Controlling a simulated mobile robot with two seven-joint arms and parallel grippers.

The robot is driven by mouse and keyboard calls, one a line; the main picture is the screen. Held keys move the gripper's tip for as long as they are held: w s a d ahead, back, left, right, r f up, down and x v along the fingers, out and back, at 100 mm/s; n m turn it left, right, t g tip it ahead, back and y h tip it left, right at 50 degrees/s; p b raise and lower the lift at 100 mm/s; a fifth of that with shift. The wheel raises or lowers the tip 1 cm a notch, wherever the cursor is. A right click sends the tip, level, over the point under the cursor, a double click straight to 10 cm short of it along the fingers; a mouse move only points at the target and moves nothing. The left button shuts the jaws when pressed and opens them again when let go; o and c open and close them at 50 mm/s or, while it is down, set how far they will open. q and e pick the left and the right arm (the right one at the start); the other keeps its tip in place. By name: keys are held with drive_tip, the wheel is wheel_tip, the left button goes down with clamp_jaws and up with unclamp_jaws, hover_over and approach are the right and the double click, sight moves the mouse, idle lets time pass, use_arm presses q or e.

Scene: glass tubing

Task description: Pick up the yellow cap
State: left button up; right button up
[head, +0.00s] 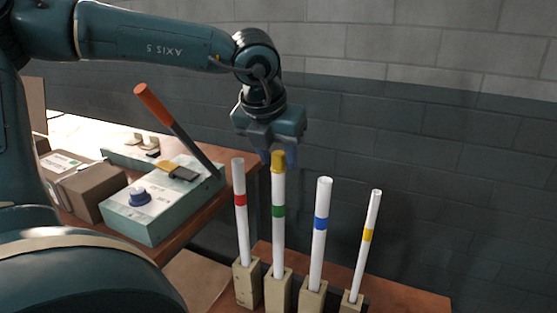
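The yellow cap (278,163) sits on top of a white tube with a green band (279,235), which stands upright in a beige block. My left gripper (277,156) points down right over this tube, with its fingertips at the height of the cap, one at each side of it. Whether the fingers press on the cap or stand a little apart from it cannot be made out. The upper part of the cap is close under the gripper body. My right gripper is not in view.
White tubes with a red band (240,215), a blue band (320,240) and a yellow band (367,245) stand close by in beige blocks. A teal device with an orange-handled lever (160,105) and a cardboard box (90,190) are at the left.

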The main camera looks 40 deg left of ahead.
use_arm(q)
drive_tip(key=c, duration=0.8)
drive_tip(key=shift+r, duration=0.1)
